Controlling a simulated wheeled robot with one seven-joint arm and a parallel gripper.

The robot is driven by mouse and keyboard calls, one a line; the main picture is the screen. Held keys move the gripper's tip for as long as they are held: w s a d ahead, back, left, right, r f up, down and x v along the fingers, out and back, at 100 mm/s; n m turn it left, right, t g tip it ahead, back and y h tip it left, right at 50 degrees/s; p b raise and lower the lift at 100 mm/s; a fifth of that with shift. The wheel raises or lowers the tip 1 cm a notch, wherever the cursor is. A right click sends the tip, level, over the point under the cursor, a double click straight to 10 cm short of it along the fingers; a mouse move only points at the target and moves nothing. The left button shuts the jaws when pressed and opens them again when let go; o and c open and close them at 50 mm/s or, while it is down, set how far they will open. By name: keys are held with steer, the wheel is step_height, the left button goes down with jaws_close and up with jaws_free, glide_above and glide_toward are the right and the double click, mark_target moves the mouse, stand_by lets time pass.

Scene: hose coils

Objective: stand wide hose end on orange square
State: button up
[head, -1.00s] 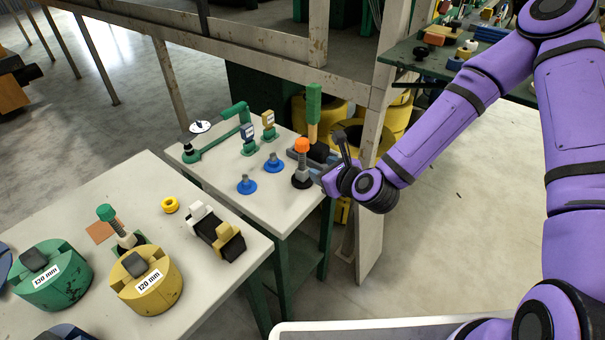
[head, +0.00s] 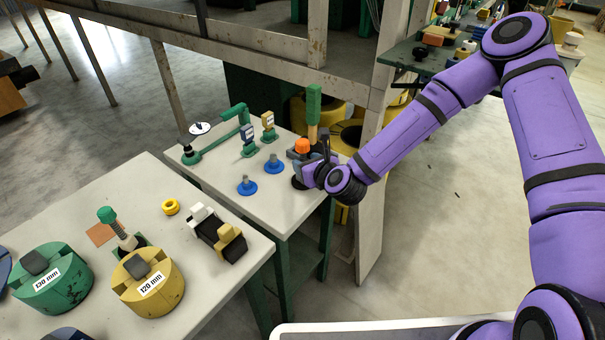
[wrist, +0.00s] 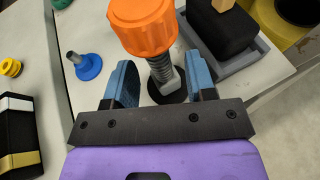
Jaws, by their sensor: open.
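A hose end with a ribbed orange cap (head: 302,146) and a grey threaded stem stands upright on a round black base on the far table; it also shows in the wrist view (wrist: 144,24). My gripper (head: 304,168) is open, with one blue finger on each side of the stem below the cap (wrist: 162,75). I cannot tell whether either finger touches it. Another hose end with a green cap (head: 106,214) leans in a green holder on the near table. The flat orange square (head: 100,234) lies beside it, bare where visible. I cannot tell from size which hose end is wide.
Blue pegs (head: 273,164) and a green pipe frame (head: 215,134) stand left of my gripper. A green-and-wood handled tool (head: 313,115) sits close behind it in a grey tray. Green (head: 48,290) and yellow (head: 150,297) blocks fill the near table's front. Table space around the square is partly clear.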

steer(key=shift+x, duration=1.25)
jaws_close()
